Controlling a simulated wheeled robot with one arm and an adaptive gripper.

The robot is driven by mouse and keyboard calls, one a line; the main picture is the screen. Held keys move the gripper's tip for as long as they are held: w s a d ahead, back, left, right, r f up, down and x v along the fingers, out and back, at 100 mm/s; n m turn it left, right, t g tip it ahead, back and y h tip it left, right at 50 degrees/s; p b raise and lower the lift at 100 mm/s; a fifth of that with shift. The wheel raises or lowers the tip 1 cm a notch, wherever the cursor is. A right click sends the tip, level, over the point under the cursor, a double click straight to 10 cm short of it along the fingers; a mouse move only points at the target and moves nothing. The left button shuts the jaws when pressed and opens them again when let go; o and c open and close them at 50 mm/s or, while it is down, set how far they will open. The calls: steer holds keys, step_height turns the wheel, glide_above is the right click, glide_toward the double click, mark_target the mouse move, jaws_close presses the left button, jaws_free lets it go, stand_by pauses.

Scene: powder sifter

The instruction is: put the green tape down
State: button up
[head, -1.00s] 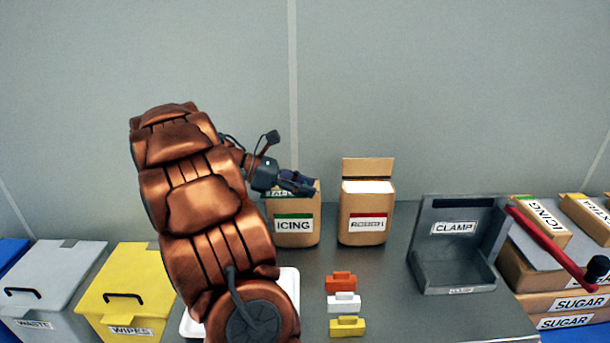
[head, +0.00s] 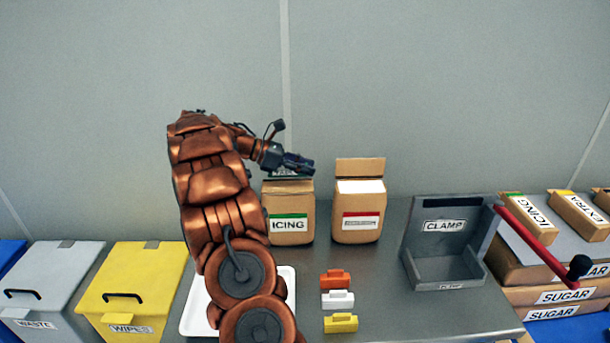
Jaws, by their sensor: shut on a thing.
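My gripper (head: 306,165) is just above the top of the brown ICING bag (head: 289,200), its fingers pointing right. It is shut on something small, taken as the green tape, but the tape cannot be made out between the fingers. The ICING bag stands upright on the grey table and has a label with a green band (head: 289,216) on its front.
An open brown bag with a red-banded label (head: 358,212) stands close on the right. Orange (head: 335,279), white (head: 337,299) and yellow (head: 340,323) clips lie in front. The CLAMP holder (head: 445,240) is further right. A white tray (head: 190,315) is partly behind my arm.

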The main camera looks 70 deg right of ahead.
mark_target(296, 174)
steer(key=shift+f+p, duration=0.5)
steer(key=shift+f, duration=1.25)
steer(key=o, duration=0.8)
steer(key=shift+f, duration=0.1)
steer(key=b+v, duration=0.2)
steer(key=v, duration=0.8)
steer(key=shift+v, duration=0.9)
steer(key=shift+w, duration=0.1)
steer(key=shift+a, duration=0.15)
